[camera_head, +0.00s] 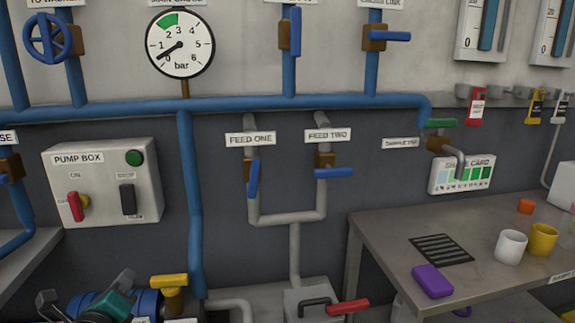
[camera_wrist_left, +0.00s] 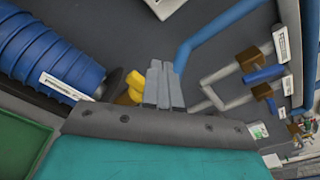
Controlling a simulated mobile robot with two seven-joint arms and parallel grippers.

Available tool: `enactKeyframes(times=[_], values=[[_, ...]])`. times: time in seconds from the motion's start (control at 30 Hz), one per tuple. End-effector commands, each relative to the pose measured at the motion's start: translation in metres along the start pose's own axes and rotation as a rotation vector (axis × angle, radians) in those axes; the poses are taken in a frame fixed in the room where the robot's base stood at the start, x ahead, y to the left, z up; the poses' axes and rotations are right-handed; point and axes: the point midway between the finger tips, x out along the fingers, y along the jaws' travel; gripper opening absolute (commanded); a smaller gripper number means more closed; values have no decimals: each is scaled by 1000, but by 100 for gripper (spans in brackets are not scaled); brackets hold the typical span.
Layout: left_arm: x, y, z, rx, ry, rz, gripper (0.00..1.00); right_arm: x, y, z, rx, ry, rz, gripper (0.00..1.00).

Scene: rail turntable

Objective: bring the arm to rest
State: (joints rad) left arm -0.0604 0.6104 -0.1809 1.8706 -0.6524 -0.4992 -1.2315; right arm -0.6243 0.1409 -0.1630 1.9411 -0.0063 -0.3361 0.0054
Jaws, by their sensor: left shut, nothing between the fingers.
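My left gripper (camera_head: 126,279) is low at the left of the head view, in front of the blue motor. Its teal body and grey fingers show, with dark parts of my arm beside it. In the left wrist view its two fingers (camera_wrist_left: 164,84) are side by side, shut and empty. A yellow valve handle (camera_head: 170,281) is just right of the gripper in the head view; yellow also shows beside the fingers in the wrist view (camera_wrist_left: 130,90). My right gripper is in neither view.
The blue motor (camera_wrist_left: 45,50) is close by. The pump box (camera_head: 103,183) hangs above the gripper, and a blue upright pipe (camera_head: 190,200) stands to its right. A table (camera_head: 385,235) with cups and a purple block is at the right. The floor in the middle is partly filled by pipes.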

Motion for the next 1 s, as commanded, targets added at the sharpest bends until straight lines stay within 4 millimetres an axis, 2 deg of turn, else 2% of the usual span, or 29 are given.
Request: enactKeyframes(times=[0.03,0.1,0.2,0.3,0.4,0.5,0.63,1.0], values=[[-18,11,-39,-206,81,38,0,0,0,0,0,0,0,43],[-44,22,-85,-515,170,107,0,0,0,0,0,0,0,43],[-86,33,-143,-955,259,237,0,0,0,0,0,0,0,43],[-129,37,-189,-1379,297,391,0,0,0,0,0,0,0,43],[-167,37,-222,-1739,285,541,0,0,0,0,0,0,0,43],[-194,35,-242,-2002,248,654,0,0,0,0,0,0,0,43],[-213,34,-254,-2189,205,736,0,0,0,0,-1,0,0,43],[-216,33,-256,-2225,196,751,0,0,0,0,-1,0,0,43]])
